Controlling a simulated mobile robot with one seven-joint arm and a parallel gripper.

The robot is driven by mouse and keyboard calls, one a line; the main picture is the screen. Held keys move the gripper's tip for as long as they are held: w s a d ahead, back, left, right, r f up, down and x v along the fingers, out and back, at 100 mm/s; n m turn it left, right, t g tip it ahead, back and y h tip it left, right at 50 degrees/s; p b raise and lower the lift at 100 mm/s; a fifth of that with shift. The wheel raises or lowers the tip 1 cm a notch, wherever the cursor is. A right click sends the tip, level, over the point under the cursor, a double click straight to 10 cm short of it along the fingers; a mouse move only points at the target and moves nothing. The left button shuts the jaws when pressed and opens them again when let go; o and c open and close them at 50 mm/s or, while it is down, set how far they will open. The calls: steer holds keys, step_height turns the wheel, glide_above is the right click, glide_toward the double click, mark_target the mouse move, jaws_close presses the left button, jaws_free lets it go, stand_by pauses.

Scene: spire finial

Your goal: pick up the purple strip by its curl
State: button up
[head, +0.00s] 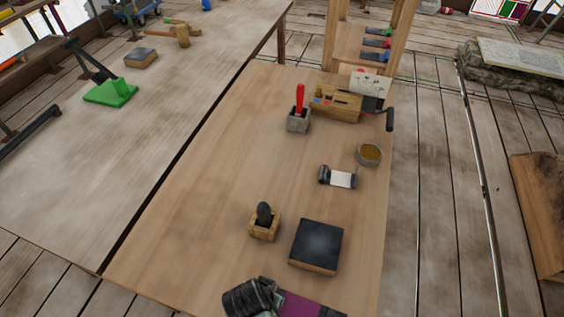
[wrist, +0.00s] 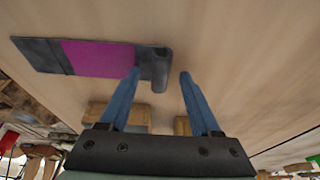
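The purple strip (wrist: 98,58) lies flat on the wooden table in the wrist view, with a dark section at each end. Its curl (wrist: 160,70) is a dark upright roll at the right end. In the head view the purple strip (head: 300,306) shows at the bottom edge, partly cut off, and my arm's end covers its left part. My gripper (wrist: 160,73) is open, with its blue fingers on either side of the curl in the picture. The left fingertip overlaps the strip near the curl. I cannot tell the height gap or any touch.
A dark-topped block (head: 318,243) and a small wooden block with a black knob (head: 264,224) stand just beyond the strip. Farther back are a white roll (head: 342,179), a bowl (head: 369,154) and a red-handled tool (head: 300,100). The table's left middle is clear.

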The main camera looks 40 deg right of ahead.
jaws_close()
steer(key=shift+r, duration=0.1)
stand_by(0.3)
